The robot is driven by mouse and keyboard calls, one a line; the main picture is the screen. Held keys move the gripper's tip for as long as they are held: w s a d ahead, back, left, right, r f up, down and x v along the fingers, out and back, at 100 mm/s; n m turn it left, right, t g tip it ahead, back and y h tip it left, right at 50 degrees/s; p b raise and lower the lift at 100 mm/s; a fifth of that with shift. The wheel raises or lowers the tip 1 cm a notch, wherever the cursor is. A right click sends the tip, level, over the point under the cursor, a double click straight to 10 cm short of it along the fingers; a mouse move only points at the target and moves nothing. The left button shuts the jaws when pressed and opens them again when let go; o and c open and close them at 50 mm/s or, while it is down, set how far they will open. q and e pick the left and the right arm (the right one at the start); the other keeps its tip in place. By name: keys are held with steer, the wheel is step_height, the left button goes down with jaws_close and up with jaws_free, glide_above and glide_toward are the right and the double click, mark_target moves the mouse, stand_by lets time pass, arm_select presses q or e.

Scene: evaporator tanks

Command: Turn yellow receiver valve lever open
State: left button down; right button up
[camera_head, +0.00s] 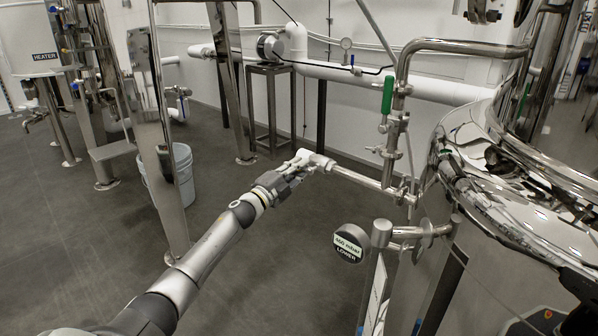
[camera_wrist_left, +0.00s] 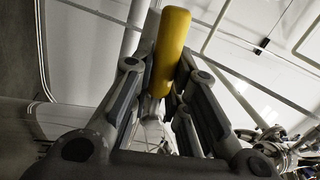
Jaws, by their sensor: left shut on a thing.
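The yellow lever (camera_wrist_left: 171,50) stands between the fingers of my left gripper (camera_wrist_left: 162,80) in the left wrist view. The fingers are shut on it, and its rounded yellow end sticks out beyond them. In the head view my left gripper (camera_head: 303,164) is at the end of a steel pipe (camera_head: 355,177) that runs toward the large polished tank (camera_head: 500,190) on the right. The yellow lever cannot be made out there; the gripper seems to hide it. My right gripper is not in view.
A green-handled valve (camera_head: 388,95) is on the upright pipe beyond the gripper. A grey bucket (camera_head: 168,177) and steel legs (camera_head: 160,150) are on the left. Open floor (camera_head: 290,270) lies below my arm.

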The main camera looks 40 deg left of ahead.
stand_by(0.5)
arm_select(q)
steer(key=c, duration=1.4)
jaws_free()
steer(key=shift+s, duration=0.1)
steer(key=shift+s+a+f, duration=0.1)
steer(key=shift+s+f, duration=0.3)
steer(key=shift+s, duration=1.55)
steer(key=shift+s+a+f, duration=0.15)
steer(key=shift+s+f, duration=0.2)
steer(key=shift+s, duration=1.55)
steer(key=shift+s+a+f, duration=0.1)
steer(key=shift+s+f, duration=0.3)
steer(key=shift+s, duration=1.55)
